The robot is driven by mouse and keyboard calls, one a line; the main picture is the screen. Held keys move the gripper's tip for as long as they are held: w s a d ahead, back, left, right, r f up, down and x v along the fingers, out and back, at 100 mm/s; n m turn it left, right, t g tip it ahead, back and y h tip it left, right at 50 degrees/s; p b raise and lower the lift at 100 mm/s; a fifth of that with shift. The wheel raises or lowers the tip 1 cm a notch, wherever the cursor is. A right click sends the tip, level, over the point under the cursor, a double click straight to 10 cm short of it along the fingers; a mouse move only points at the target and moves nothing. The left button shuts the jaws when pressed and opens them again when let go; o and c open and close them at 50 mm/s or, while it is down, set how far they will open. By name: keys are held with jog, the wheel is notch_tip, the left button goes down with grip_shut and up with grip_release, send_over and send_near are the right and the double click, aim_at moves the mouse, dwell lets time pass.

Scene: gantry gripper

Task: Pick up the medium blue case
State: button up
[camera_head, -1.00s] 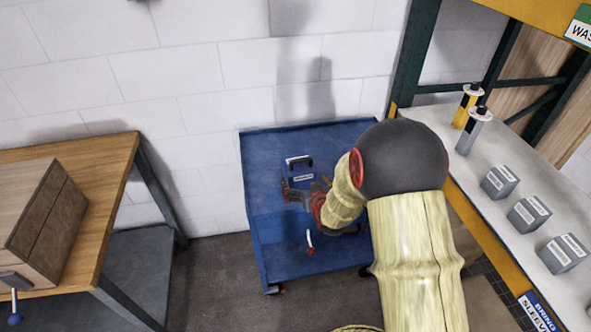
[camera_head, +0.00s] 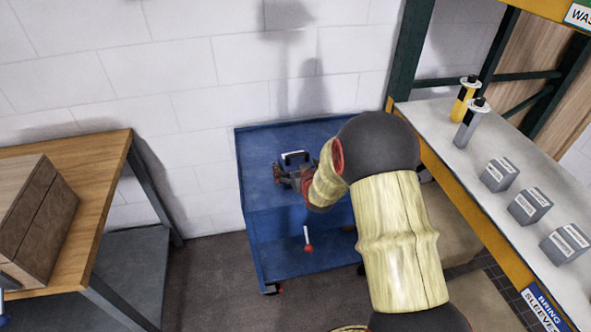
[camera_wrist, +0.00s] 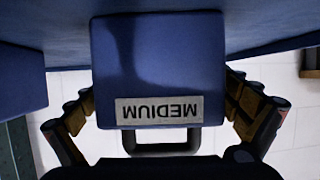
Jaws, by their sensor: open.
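The medium blue case (camera_head: 293,164) has a dark handle on top and stands on the blue cart (camera_head: 262,210). In the wrist view the blue case (camera_wrist: 158,60) fills the middle, with a pale label reading MEDIUM upside down and its dark handle (camera_wrist: 163,146) below it. My gripper (camera_head: 279,174) is at the case in the head view and hides part of it. In the wrist view my gripper (camera_wrist: 165,112) is open, with one finger on each side of the case. I cannot tell whether the fingers touch it.
A red-and-white lever-like item (camera_head: 307,240) shows at the cart's front. A wooden table (camera_head: 108,160) with a wooden box (camera_head: 45,222) is at left. A shelf (camera_head: 440,125) at right bears grey boxes (camera_head: 530,206) and yellow (camera_head: 464,100) and grey (camera_head: 470,124) cylinders. A wall stands behind.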

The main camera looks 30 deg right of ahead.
jog(key=shift+c, duration=0.9)
jog(key=shift+r, duration=0.1)
jog(key=c, duration=1.4)
